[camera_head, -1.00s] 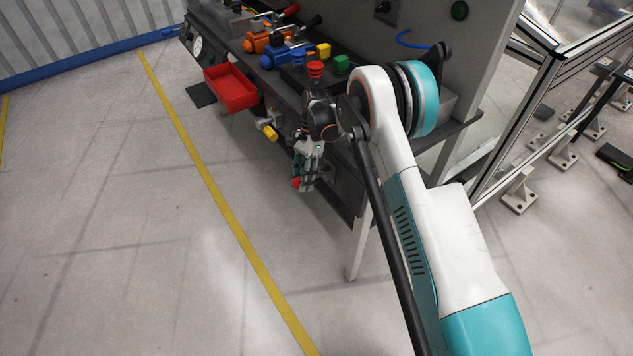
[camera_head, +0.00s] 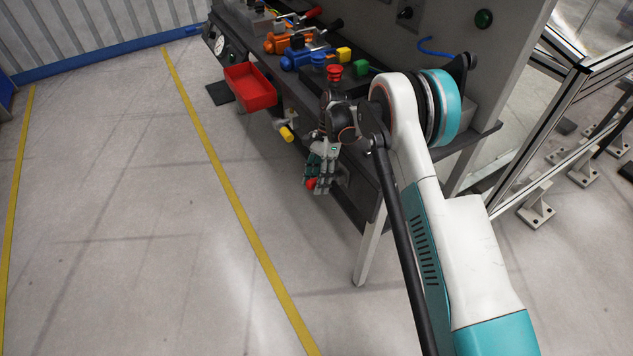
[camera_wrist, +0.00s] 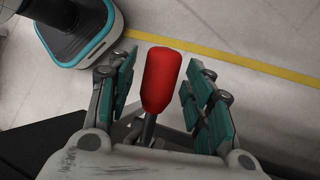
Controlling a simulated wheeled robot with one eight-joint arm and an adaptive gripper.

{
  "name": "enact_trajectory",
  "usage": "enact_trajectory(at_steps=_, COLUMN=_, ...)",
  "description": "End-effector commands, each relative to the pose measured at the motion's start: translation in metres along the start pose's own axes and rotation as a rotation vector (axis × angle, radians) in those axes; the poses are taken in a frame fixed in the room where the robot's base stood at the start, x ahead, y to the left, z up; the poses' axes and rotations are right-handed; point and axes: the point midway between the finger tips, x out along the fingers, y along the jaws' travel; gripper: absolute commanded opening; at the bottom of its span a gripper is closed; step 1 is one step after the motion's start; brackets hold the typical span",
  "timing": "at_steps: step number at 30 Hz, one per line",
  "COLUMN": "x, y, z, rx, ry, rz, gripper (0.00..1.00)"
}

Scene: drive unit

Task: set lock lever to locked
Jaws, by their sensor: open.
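A lever with a red grip (camera_wrist: 162,80) on a thin dark metal stem stands between the fingers of my gripper (camera_wrist: 160,95) in the wrist view. The fingers are open, one on each side, with a visible gap between each finger pad and the grip. In the head view my gripper (camera_head: 324,170) hangs at the front of the bench, below its top edge. The red grip (camera_head: 311,184) shows partly there, at the fingertips. The lever's base is hidden by my gripper and the bench front.
The dark bench (camera_head: 375,203) carries blue (camera_head: 300,58) and orange (camera_head: 283,43) valves and a red button (camera_head: 334,72). A red tray (camera_head: 250,88) and a yellow-tipped knob (camera_head: 287,134) stick out at its front. The floor to the left is clear.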

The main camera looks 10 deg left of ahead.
Motion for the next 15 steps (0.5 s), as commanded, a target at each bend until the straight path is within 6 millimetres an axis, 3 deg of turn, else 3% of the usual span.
enact_trajectory(at_steps=9, x=-0.047, y=0.000, z=0.000, rx=0.001, ry=0.001, rz=-0.005, gripper=0.47)
enact_trajectory(at_steps=15, x=-0.068, y=0.000, z=0.000, rx=0.001, ry=0.002, rz=-0.007, gripper=0.47)
